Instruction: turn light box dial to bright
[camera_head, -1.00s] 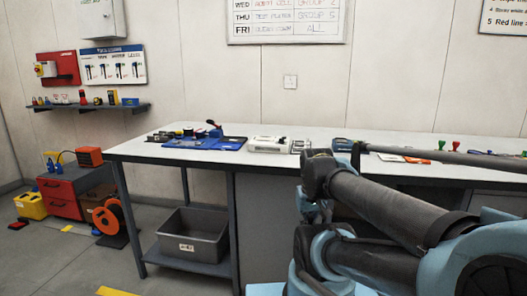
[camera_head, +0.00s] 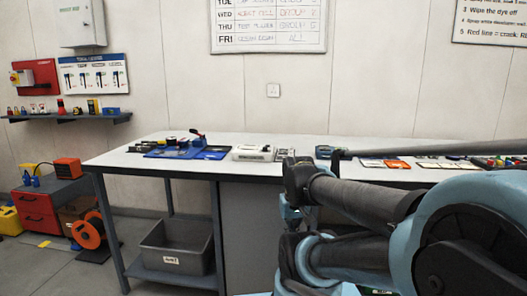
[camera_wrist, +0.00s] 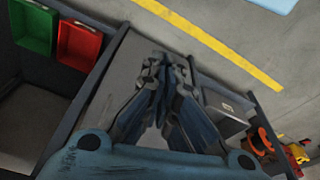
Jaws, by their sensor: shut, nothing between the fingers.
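A low white box (camera_head: 253,153) lies on the workbench (camera_head: 120,160) in the head view; it may be the light box, but I cannot make out a dial or its setting. My gripper (camera_wrist: 168,62) is shut and empty in the wrist view, with its fingertips close together. It points down past the bench toward the floor, well apart from the white box. In the head view my arm covers the right part of the bench, and the gripper is mostly hidden behind it.
A blue mat (camera_head: 208,152) with tools lies left of the white box. A grey tub (camera_head: 178,247) stands on the lower shelf; it also shows in the wrist view (camera_wrist: 222,108). Green (camera_wrist: 34,25) and red (camera_wrist: 79,45) bins show in the wrist view.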

